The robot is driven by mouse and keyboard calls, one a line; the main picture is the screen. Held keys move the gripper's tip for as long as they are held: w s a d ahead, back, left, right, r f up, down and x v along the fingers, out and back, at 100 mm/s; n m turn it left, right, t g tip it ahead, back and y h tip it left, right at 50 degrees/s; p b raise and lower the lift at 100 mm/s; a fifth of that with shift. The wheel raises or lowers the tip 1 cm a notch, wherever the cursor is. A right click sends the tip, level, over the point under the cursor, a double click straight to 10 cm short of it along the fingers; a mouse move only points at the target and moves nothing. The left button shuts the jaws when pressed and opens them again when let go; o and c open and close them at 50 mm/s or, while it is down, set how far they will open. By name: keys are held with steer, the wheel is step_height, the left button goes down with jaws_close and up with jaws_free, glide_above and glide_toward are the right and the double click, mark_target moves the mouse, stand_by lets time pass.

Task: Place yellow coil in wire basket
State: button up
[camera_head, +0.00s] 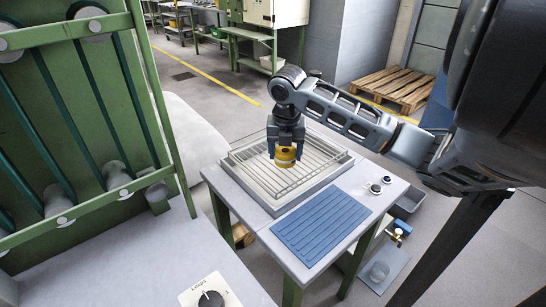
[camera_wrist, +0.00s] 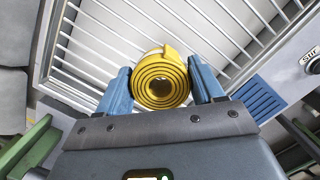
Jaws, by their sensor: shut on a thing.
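The yellow coil (camera_head: 285,156) is held between the blue fingers of my gripper (camera_head: 286,152). In the wrist view the coil (camera_wrist: 160,78) shows its spiral end, with one finger on each side of it at my gripper (camera_wrist: 162,85). The wire basket (camera_head: 325,166) is a pale, shallow frame with wire bars, on the small table. In the wrist view its bars (camera_wrist: 100,38) lie behind the coil. I cannot tell whether the coil touches the wires.
A blue ribbed mat (camera_head: 322,221) lies in front of the basket on the table (camera_head: 232,190). A green machine frame (camera_head: 100,110) rises at left. A wooden pallet (camera_head: 395,88) lies on the floor behind.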

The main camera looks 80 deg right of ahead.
steer(key=shift+f, duration=0.1)
steer(key=shift+f, duration=0.15)
steer(key=o, duration=1.1)
steer(key=r, duration=0.4)
steer(key=a+r, duration=0.1)
steer(key=r, duration=0.7)
steer(key=shift+s+a+r, duration=0.1)
steer(key=shift+a, duration=0.3)
